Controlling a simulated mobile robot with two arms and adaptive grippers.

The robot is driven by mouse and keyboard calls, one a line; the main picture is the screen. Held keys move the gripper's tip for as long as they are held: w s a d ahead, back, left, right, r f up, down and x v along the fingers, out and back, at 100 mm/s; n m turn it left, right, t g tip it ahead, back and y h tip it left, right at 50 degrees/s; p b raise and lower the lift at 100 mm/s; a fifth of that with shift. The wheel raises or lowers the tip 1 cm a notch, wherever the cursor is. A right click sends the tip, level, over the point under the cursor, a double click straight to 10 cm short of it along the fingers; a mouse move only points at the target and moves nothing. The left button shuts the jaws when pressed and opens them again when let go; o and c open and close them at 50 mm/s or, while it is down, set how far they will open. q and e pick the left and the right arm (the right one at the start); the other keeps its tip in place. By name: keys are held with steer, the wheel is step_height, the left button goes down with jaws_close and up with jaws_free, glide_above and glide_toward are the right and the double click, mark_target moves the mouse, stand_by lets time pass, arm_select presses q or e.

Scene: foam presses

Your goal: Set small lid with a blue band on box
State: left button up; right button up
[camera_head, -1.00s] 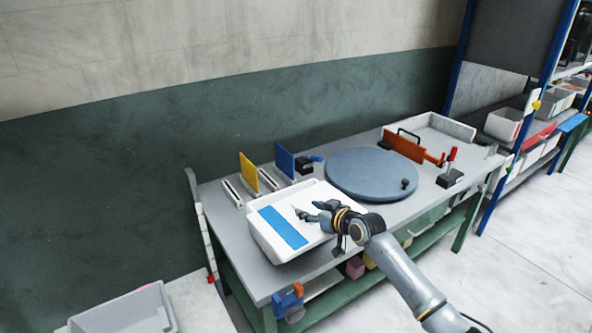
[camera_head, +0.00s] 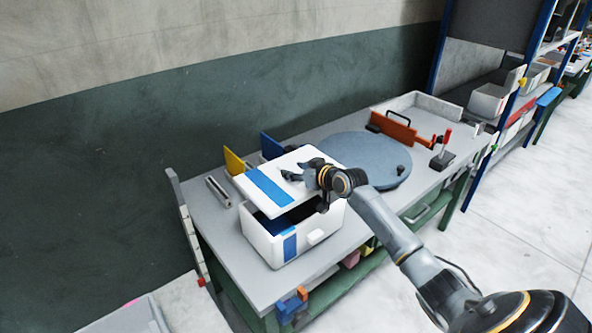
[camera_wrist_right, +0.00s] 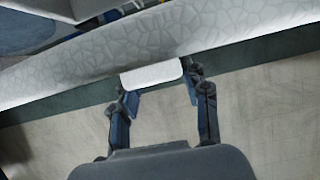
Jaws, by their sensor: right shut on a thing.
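The small white lid (camera_head: 296,159) has a blue band (camera_head: 268,186) across it. It hangs at a slight tilt over the back of the white box (camera_head: 262,241). The box stands on the table, with a blue stripe and a small white front handle. Its dark blue inside shows below the lid's front edge. My right gripper (camera_head: 297,175) comes in from the right, over the lid's top. In the right wrist view, its fingers (camera_wrist_right: 157,92) are shut on a white knob (camera_wrist_right: 152,74) against a pale patterned surface. My left gripper is not in view.
A round grey turntable (camera_head: 362,160) lies right behind the box. Yellow (camera_head: 235,162) and blue (camera_head: 271,146) upright plates stand behind the lid. An orange plate (camera_head: 394,130) and a red-handled clamp (camera_head: 443,152) are farther right. The table's front right is clear.

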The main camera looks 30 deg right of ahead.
steer(key=shift+f+b, duration=0.5)
steer(key=shift+f, duration=0.1)
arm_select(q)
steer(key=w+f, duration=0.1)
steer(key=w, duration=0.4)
arm_select(e)
steer(key=shift+f, duration=0.3)
steer(key=shift+f+b, duration=0.35)
steer(key=shift+b, duration=0.15)
step_height(320, 180, down, 2)
steer(key=shift+b, duration=0.8)
steer(key=shift+f+b, duration=0.3)
steer(key=shift+f, duration=0.05)
arm_select(q)
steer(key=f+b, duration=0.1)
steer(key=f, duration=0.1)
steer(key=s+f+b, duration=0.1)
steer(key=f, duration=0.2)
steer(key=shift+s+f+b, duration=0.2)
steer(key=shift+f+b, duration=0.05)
steer(key=shift+b, duration=0.05)
arm_select(e)
step_height(320, 180, down, 3)
steer(key=shift+f, duration=0.15)
